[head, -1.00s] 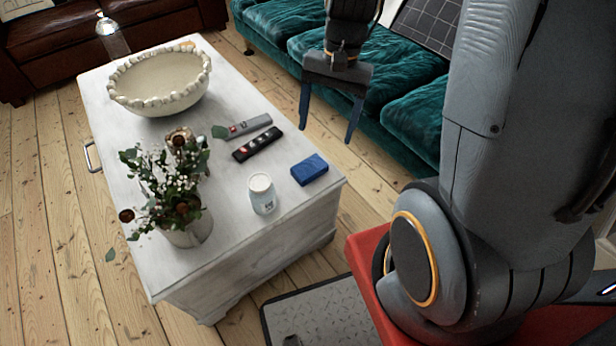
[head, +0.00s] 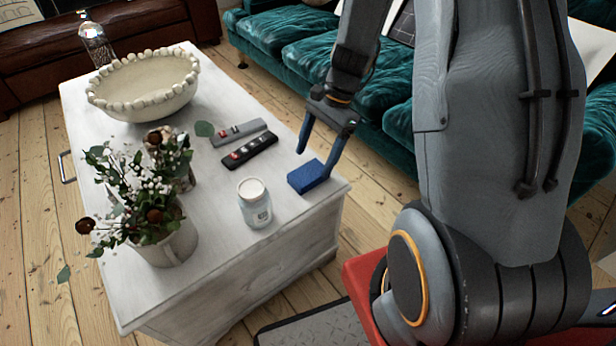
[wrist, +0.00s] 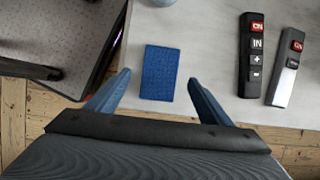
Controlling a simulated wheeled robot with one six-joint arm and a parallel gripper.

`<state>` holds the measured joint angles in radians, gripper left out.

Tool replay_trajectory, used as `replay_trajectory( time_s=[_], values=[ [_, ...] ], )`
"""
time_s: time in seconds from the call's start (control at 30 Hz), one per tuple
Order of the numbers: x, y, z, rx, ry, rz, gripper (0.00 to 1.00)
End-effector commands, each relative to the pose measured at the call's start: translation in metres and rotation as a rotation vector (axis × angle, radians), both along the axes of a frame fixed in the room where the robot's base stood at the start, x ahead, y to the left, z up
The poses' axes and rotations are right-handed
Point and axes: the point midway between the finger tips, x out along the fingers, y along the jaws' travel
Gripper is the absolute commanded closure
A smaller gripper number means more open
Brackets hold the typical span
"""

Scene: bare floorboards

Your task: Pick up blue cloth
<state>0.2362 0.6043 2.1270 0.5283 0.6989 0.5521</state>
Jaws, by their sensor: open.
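The blue cloth (head: 309,177) is a small folded block lying flat near the corner of the white table (head: 245,272). In the wrist view the cloth (wrist: 159,73) lies between and just beyond the two blue fingertips. My gripper (head: 315,160) is open and empty. In the head view it is angled down over the cloth, with one finger partly crossing in front of it. I cannot tell whether a finger touches the cloth. In the wrist view my gripper (wrist: 158,88) has its fingers spread wider than the cloth.
A white jar (head: 255,204) stands left of the cloth. A black remote (head: 250,151) and a grey remote (head: 238,132) lie behind it. A flower pot (head: 168,240), a beaded bowl (head: 145,88) and a glass bottle (head: 95,45) are further left. A teal sofa (head: 290,45) stands behind.

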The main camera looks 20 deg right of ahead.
Motion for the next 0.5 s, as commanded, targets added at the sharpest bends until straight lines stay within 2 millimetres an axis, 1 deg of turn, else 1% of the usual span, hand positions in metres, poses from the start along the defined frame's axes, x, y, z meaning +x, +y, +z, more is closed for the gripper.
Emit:
replay_trajectory(
  time_s=[0.1,0.23,0.33,0.5],
  values=[
    [-0.002,0.005,-0.019,0.000,0.002,0.000,0.27],
    [-0.004,0.012,-0.035,-0.001,0.002,0.001,0.27],
    [-0.005,0.014,-0.040,0.000,0.001,0.000,0.27],
    [-0.005,0.014,-0.039,-0.001,0.000,0.000,0.27]
  ],
)
